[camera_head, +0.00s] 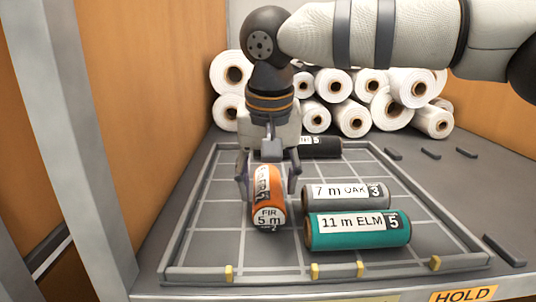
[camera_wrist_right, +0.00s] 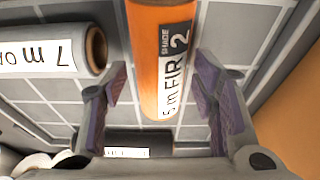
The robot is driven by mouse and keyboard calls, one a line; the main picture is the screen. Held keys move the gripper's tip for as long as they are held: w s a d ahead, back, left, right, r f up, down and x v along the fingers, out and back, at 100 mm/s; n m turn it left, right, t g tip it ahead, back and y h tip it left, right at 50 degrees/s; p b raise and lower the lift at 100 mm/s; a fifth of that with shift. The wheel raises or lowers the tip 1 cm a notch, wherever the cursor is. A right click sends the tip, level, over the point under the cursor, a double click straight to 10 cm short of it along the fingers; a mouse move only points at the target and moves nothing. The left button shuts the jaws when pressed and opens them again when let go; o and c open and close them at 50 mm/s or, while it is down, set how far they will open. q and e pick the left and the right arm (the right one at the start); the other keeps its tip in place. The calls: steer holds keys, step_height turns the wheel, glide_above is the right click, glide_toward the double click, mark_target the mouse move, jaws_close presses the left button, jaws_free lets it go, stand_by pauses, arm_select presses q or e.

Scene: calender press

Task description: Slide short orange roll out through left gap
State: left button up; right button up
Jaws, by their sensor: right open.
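The short orange roll (camera_head: 266,185), labelled FIR 5 m, lies lengthwise toward the front in the left part of the gridded tray (camera_head: 205,225). My right gripper (camera_head: 267,187) is open over it, one finger on each side. In the right wrist view the orange roll (camera_wrist_right: 150,45) runs between the spread fingers (camera_wrist_right: 162,95), with visible space on both sides. The tray's front rim carries several yellow marks, including one at the left (camera_head: 229,272) and one near the middle (camera_head: 315,271). I cannot clearly tell where the rim is open. My left gripper is not in view.
A grey roll (camera_head: 345,193) labelled 7 m OAK and a teal roll (camera_head: 358,230) labelled 11 m ELM lie crosswise to the right. A black roll (camera_head: 322,147) lies at the back. White rolls (camera_head: 352,117) are stacked behind the tray. The tray's left front is clear.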

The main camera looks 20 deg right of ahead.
mark_target(270, 244)
steer(key=shift+x, duration=1.3)
steer(key=shift+c, duration=0.5)
steer(key=c, duration=1)
steer(key=shift+s+a+r, duration=0.1)
steer(key=shift+s+a, duration=0.35)
steer(key=shift+s, duration=1.15)
steer(key=shift+s+a, duration=0.5)
steer(key=shift+s, duration=1.1)
steer(key=shift+s+a+r, duration=0.1)
steer(key=shift+s+a, duration=0.35)
steer(key=shift+s, duration=1.15)
